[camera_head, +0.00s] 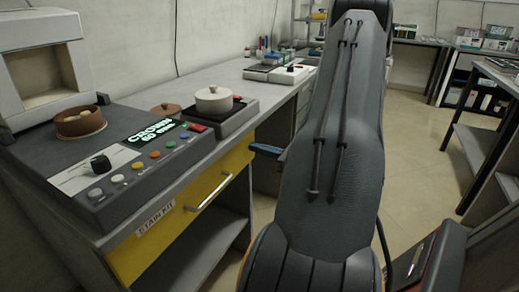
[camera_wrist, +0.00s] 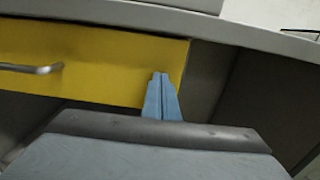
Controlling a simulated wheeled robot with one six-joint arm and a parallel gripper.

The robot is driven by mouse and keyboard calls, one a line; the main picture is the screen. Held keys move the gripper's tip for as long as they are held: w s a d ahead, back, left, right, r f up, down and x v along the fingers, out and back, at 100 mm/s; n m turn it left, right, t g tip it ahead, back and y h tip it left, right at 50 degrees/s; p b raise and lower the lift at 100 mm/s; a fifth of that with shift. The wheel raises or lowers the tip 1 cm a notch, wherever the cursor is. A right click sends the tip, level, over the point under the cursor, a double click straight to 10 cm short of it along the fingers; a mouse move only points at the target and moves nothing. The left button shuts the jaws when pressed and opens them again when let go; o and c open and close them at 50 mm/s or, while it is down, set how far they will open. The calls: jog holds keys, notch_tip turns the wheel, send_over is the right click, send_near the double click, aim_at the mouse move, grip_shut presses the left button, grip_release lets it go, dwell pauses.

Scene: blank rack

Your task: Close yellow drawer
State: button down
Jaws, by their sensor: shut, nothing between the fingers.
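The yellow drawer (camera_head: 170,235) sits under the left counter, with a silver bar handle (camera_head: 208,192) and a "STAIN KIT" label (camera_head: 156,218). Its front looks nearly flush with the cabinet; I cannot tell whether a small gap is left. In the wrist view the yellow front (camera_wrist: 95,70) fills the upper left, with the handle (camera_wrist: 32,68) at the left edge. My gripper (camera_head: 256,148) is at the drawer's right end, away from the handle. Its blue fingers (camera_wrist: 160,76) are shut and empty, pointing at the front near its right edge. Contact is unclear.
A control panel (camera_head: 125,160) with coloured buttons, a brown pot (camera_head: 80,123) and a white pot (camera_head: 213,100) stand on the counter (camera_head: 160,97). An open shelf (camera_head: 205,245) lies below the drawer. Floor (camera_head: 415,130) is clear to the right, before other tables.

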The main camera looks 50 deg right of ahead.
jog(key=p+v, duration=0.1)
jog(key=v, duration=1.3)
jog(key=shift+a, duration=0.1)
